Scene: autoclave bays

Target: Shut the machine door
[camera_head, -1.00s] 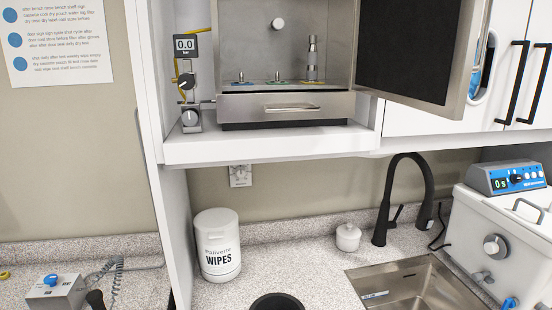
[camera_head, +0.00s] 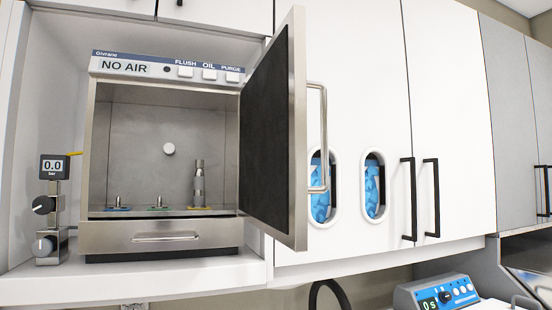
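The machine (camera_head: 160,238) is a steel box on a white shelf, with a top panel reading NO AIR and buttons marked FLUSH, OIL and PURGE. Its door (camera_head: 299,130) stands wide open, hinged on the right side and swung outward, with its dark inner face turned to the left. A bar handle (camera_head: 324,140) is on the door's outer face. Inside the chamber, a metal handpiece (camera_head: 199,184) stands upright at the right, beside two short empty-looking fittings. Neither of my grippers is in view.
A gauge reading 0.0 (camera_head: 54,167) stands left of the machine. A blue control box (camera_head: 437,293) is at lower right. The space before the machine looks clear.

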